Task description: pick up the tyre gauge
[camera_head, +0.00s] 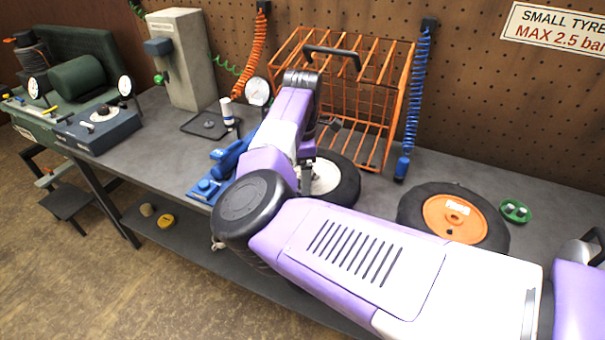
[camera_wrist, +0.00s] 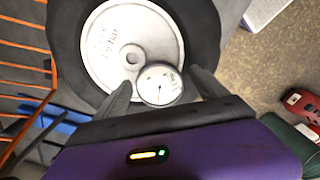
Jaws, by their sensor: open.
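A small round gauge with a white dial (camera_wrist: 160,85) shows in the wrist view, in front of the pale hub of a black-tyred wheel (camera_wrist: 95,55). My gripper (camera_wrist: 159,77) is open, with one finger on each side of the dial. I cannot tell whether the fingers touch it. In the head view my arm hides this gauge and most of my gripper. The same wheel (camera_head: 347,180) lies on the bench there, partly behind my arm.
An orange wire basket (camera_head: 388,110) stands behind the wheel. A blue tool (camera_head: 228,160) lies left of my arm. A wheel with an orange hub (camera_head: 455,217) and a green dish (camera_head: 515,211) lie to the right. Another dial (camera_head: 258,91) stands behind my arm.

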